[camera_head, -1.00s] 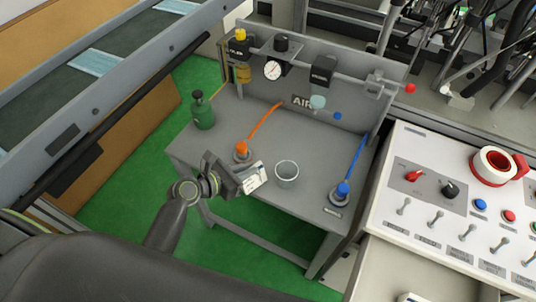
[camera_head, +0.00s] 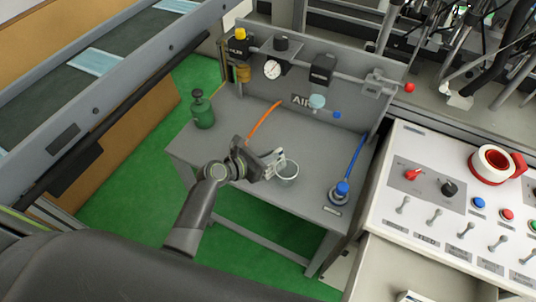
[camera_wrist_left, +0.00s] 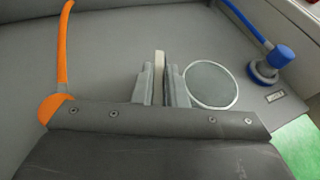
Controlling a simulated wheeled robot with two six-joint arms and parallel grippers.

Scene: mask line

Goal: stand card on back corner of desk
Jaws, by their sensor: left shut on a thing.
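In the head view the card is mostly hidden by the gripper. I cannot tell how high it is above the desk top. My right gripper is not in view.
An orange hose (camera_head: 262,122) and a blue hose (camera_head: 356,155) rise from the desk. A green bottle (camera_head: 203,110) stands at the left edge. Gauges and valves (camera_head: 272,69) line the back panel.

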